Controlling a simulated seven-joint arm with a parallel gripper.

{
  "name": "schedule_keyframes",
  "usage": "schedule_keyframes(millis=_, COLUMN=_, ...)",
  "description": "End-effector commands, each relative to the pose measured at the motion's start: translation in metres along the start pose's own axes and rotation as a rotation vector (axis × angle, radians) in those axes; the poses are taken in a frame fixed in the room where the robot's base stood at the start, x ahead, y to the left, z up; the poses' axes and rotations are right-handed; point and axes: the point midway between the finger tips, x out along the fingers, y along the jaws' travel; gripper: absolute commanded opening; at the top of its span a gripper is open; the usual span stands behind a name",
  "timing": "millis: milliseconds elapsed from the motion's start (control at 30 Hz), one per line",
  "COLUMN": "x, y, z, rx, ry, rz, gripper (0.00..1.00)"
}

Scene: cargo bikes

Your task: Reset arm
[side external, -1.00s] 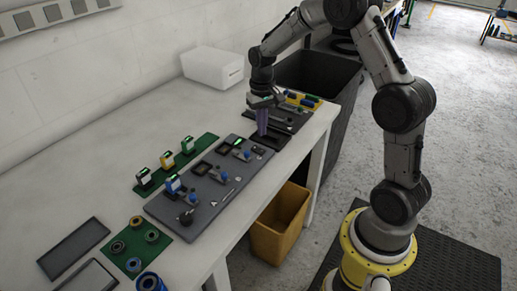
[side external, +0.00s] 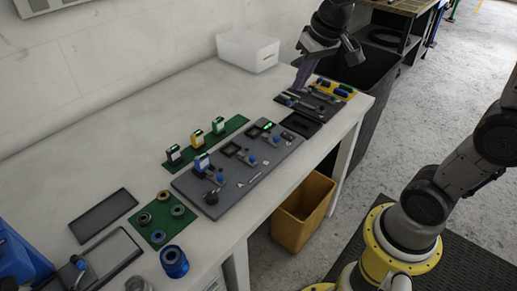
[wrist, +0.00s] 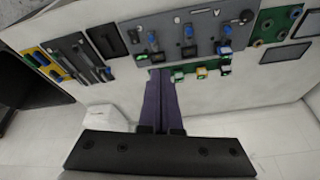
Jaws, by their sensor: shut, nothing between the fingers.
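My gripper (side external: 302,76) is shut and empty. It is raised over the far end of the white table, above the dark tool mat, with its purple fingers together. In the wrist view the closed purple fingers (wrist: 160,82) point toward the table, with the work items along the top of the picture. The grey fixture board (side external: 222,201) lies mid-table with small blue-handled clamps on it. It also shows in the wrist view (wrist: 171,31).
A green strip (side external: 181,157) with several upright blocks lies behind the board. A white box (side external: 247,50) stands at the back. A dark mat (side external: 325,114) with tools and a yellow tray (side external: 343,91) lie at the far end. An orange bin (side external: 300,212) stands below.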

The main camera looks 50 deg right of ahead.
Motion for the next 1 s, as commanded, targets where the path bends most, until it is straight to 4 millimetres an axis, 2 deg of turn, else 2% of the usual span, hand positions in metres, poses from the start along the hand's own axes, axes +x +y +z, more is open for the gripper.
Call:
schedule_keyframes(millis=33, x=-0.018, y=-0.005, z=0.016, rx=-0.029, ry=0.036, rz=-0.014, gripper=0.0)
schedule_keyframes(millis=200, x=-0.055, y=-0.01, z=0.076, rx=-0.125, ry=0.124, rz=-0.053, gripper=0.0)
schedule_keyframes(millis=367, x=-0.064, y=-0.005, z=0.131, rx=-0.207, ry=0.173, rz=-0.078, gripper=0.0)
schedule_keyframes(millis=500, x=-0.053, y=0.003, z=0.166, rx=-0.253, ry=0.164, rz=-0.078, gripper=0.0)
schedule_keyframes(millis=633, x=-0.041, y=0.006, z=0.179, rx=-0.28, ry=0.124, rz=-0.068, gripper=0.0)
schedule_keyframes(millis=1000, x=-0.042, y=0.006, z=0.177, rx=-0.29, ry=0.128, rz=-0.068, gripper=0.0)
